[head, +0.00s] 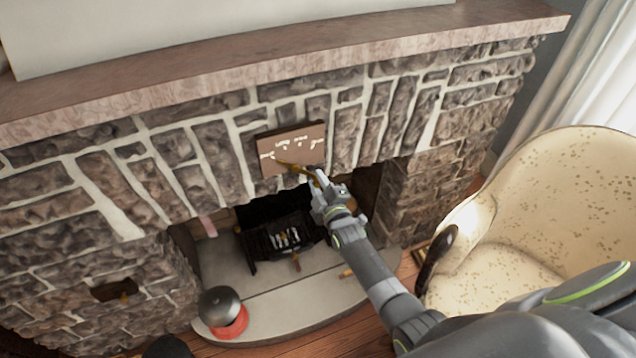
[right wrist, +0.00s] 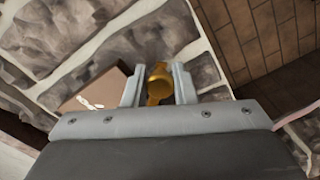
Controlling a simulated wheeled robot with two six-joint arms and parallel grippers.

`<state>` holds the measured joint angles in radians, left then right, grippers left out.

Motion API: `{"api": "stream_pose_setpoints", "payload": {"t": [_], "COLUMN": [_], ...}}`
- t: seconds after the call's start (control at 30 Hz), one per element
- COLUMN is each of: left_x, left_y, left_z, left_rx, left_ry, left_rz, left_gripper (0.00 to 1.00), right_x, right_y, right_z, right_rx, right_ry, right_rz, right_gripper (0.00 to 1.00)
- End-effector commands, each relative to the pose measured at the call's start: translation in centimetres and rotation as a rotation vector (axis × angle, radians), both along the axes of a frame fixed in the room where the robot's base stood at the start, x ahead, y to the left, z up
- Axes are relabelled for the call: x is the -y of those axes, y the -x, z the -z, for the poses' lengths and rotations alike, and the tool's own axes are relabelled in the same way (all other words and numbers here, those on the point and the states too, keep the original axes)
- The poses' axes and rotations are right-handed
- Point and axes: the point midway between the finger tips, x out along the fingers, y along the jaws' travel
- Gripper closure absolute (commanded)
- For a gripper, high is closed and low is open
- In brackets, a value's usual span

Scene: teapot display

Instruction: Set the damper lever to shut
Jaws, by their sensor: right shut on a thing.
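The damper plate (head: 308,153) is a brown panel on the stone face above the firebox, with small pale markings too small to read. The brass damper lever (head: 285,163) runs across its lower part, down and to the right, toward my right gripper (head: 322,184). In the right wrist view the lever's rounded brass end (right wrist: 158,88) sits between the two fingers of my right gripper (right wrist: 157,82), which is shut on it. A corner of the plate (right wrist: 92,92) shows to the left there. Part of the lever is hidden by the gripper. My left gripper is not in view.
The mantel shelf (head: 200,85) juts out above. A fire grate (head: 280,238) stands in the firebox below. A dark lidded pot with a red base (head: 222,312) sits on the hearth (head: 280,306). A cream armchair (head: 555,200) stands close on the right.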

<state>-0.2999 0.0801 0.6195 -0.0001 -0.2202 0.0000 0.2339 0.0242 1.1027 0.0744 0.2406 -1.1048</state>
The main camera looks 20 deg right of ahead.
Motion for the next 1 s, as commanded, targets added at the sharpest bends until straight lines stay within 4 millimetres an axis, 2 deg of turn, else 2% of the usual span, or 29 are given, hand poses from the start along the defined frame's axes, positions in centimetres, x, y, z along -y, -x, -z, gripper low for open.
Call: {"api": "stream_pose_setpoints", "payload": {"t": [0.07, 0.1, 0.2, 0.5, 0.63, 0.77, 1.0], "left_x": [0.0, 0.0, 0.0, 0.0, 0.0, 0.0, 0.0], "left_y": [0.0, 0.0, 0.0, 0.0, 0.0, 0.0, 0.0], "left_z": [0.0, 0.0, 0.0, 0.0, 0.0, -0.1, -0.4], "left_rx": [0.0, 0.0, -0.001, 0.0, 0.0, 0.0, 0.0], "left_ry": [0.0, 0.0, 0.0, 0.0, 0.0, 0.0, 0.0], "left_rz": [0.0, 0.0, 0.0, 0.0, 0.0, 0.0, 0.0], "left_gripper": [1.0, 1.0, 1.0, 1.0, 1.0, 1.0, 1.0], "right_x": [0.0, 0.1, 0.0, 0.0, 0.0, 0.1, 0.3], "right_y": [0.0, 0.0, 0.0, 0.0, 0.8, 2.5, 7.3], "right_z": [-0.1, -0.1, -0.1, 0.0, 0.0, 0.0, 0.0], "right_rx": [0.002, 0.002, 0.002, 0.001, 0.001, 0.001, 0.0], "right_ry": [0.004, 0.004, 0.003, 0.0, -0.001, -0.002, 0.001], "right_rz": [0.0, 0.0, 0.0, 0.0, 0.0, 0.0, 0.002], "right_gripper": [1.0, 0.7, 0.57, 0.56, 0.56, 0.56, 0.56]}}
